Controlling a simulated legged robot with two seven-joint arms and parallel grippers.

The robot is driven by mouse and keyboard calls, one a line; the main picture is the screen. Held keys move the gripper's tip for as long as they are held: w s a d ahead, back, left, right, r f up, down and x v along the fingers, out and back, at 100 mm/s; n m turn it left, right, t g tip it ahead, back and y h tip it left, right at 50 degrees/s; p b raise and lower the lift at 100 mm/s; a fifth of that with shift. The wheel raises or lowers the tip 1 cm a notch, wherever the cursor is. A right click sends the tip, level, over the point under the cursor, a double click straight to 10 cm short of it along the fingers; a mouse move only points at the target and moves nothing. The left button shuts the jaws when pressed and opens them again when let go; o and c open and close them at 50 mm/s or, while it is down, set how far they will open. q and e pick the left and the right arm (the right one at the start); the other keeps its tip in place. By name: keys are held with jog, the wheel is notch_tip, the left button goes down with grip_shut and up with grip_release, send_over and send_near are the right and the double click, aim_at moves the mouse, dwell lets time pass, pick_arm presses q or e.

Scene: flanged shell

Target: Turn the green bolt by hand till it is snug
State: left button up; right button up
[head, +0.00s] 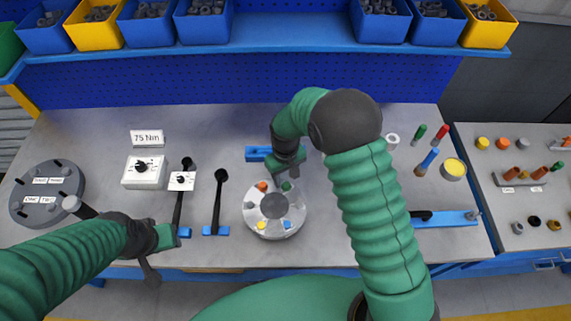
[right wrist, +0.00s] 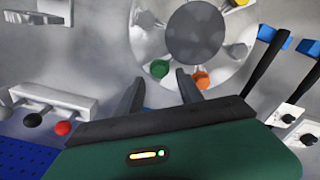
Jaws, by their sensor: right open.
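The round metal flanged shell (head: 275,229) sits on the bench in front of me with coloured bolts around its rim. The green bolt (head: 286,186) is at its far edge, to the right of the orange bolt (head: 262,186). My right gripper (head: 287,172) is just above that far edge. In the right wrist view its open fingers (right wrist: 160,86) point at the rim, with the green bolt (right wrist: 159,69) in line with the gap between them; contact cannot be told. My left gripper (head: 165,237) is over the bench's front left; its jaws are unclear.
Screwdrivers (head: 427,160) lie to the right.

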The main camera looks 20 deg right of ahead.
aim_at(286, 183)
notch_tip(286, 183, up, 16)
jog(key=b, duration=0.1)
jog(key=shift+f+b, duration=0.25)
jog(key=shift+b, duration=0.05)
jog(key=shift+s, duration=0.1)
jog(key=s+d+f+m+t, duration=0.1)
jog(key=s+d+f, duration=0.1)
jog(key=s, duration=0.6)
jog(key=s+d+f+m+t, duration=0.1)
jog(key=s+d+f, duration=0.2)
jog(key=s, duration=0.4)
jog(key=shift+s+f+m+t+b, duration=0.3)
jog(key=shift+s+f+b, duration=0.1)
jog(key=shift+f, duration=0.25)
jog(key=shift+d, duration=0.15)
